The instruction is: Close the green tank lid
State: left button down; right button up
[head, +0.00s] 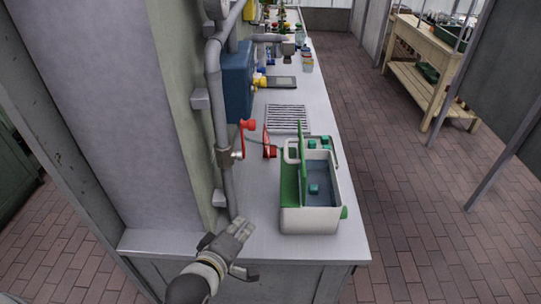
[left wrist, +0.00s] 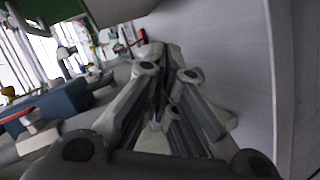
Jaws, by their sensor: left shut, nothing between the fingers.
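The tank (head: 310,220) is a white box with green parts near the front end of the grey counter in the head view. Its green lid (head: 303,180) stands raised along the left side of the opening, so the grey-blue inside shows with a small green piece in it. My left gripper (head: 243,230) is shut and empty over the counter's front left corner, left of the tank and apart from it. Its fingers (left wrist: 165,95) fill the middle of the left wrist view. My right gripper is not in view.
A wall with a grey pipe (head: 215,110) and a red-handled valve (head: 240,135) borders the counter (head: 265,215) on the left. A metal rack (head: 287,117) and a red item (head: 269,147) lie behind the tank. A wooden table (head: 430,65) stands across the brick floor at right.

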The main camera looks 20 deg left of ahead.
aim_at(293, 160)
pick_arm(q)
jog(key=w+a+r+n+t, duration=0.1)
jog(key=w+r+n+t, duration=0.35)
jog(key=r+n, duration=0.4)
jog(key=w+d+r+p, duration=0.2)
jog(key=w+d+p, duration=0.1)
jog(key=w, duration=0.7)
jog(key=shift+w+d+r+t+y+p, duration=0.2)
jog(key=shift+t+y+p, duration=0.2)
jog(key=shift+p, duration=0.2)
jog(key=shift+a, duration=0.1)
